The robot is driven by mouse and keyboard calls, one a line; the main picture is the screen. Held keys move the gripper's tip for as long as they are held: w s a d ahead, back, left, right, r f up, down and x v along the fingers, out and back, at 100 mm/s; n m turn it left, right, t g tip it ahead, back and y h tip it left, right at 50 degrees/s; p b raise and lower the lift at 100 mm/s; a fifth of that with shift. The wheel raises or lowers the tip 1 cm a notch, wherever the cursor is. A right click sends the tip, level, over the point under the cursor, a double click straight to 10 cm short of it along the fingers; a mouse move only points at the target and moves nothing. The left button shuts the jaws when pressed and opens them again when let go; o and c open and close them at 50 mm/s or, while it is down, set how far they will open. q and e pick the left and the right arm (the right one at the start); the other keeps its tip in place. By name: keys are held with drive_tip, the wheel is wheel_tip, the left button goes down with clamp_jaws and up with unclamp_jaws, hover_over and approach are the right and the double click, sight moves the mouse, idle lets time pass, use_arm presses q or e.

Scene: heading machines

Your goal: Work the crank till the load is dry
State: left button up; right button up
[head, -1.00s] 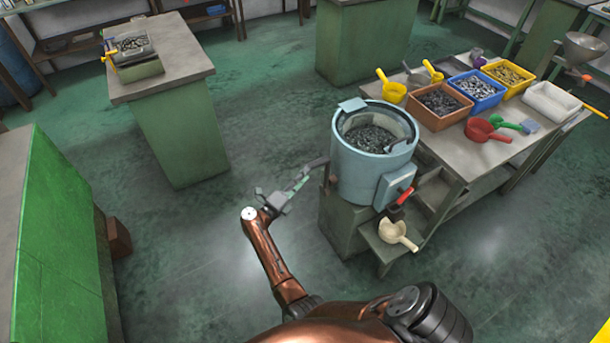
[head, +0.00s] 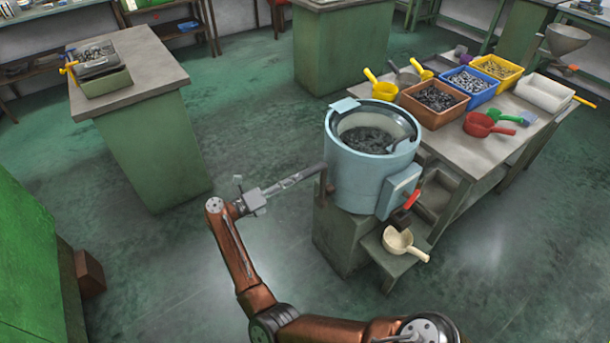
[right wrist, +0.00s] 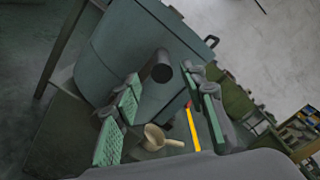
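A light-blue round drum (head: 372,165) stands on a green pedestal, open at the top. Its load of dark small metal parts (head: 368,143) lies inside; whether it is wet cannot be told. A dark peg (right wrist: 162,68), seemingly the crank's grip, sticks out from the drum's side in the right wrist view. My right gripper (head: 305,178) is at the drum's left side. In the right wrist view its green-padded fingers (right wrist: 168,92) are apart, with the peg showing between and beyond them; contact cannot be told. My left gripper is not in view.
A control box with a red handle (head: 411,200) is on the drum's right side. A cream scoop (head: 399,243) lies on a low shelf below it. A bench with colored bins (head: 470,113) stands at the right. A green cabinet (head: 25,255) is at the left. The floor between is clear.

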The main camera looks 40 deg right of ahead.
sight(310, 171)
drive_tip(key=shift+s+d+r, duration=0.1)
drive_tip(key=shift+s+d, duration=0.15)
drive_tip(key=shift+d, duration=1.05)
drive_tip(key=shift+s+d+f, duration=0.1)
drive_tip(key=shift+s+d, duration=0.1)
drive_tip(key=shift+d, duration=1.05)
drive_tip(key=shift+s+d+r, duration=0.1)
drive_tip(key=shift+s+d, duration=0.15)
drive_tip(key=shift+d, duration=1.05)
drive_tip(key=shift+c, duration=0.6)
clamp_jaws()
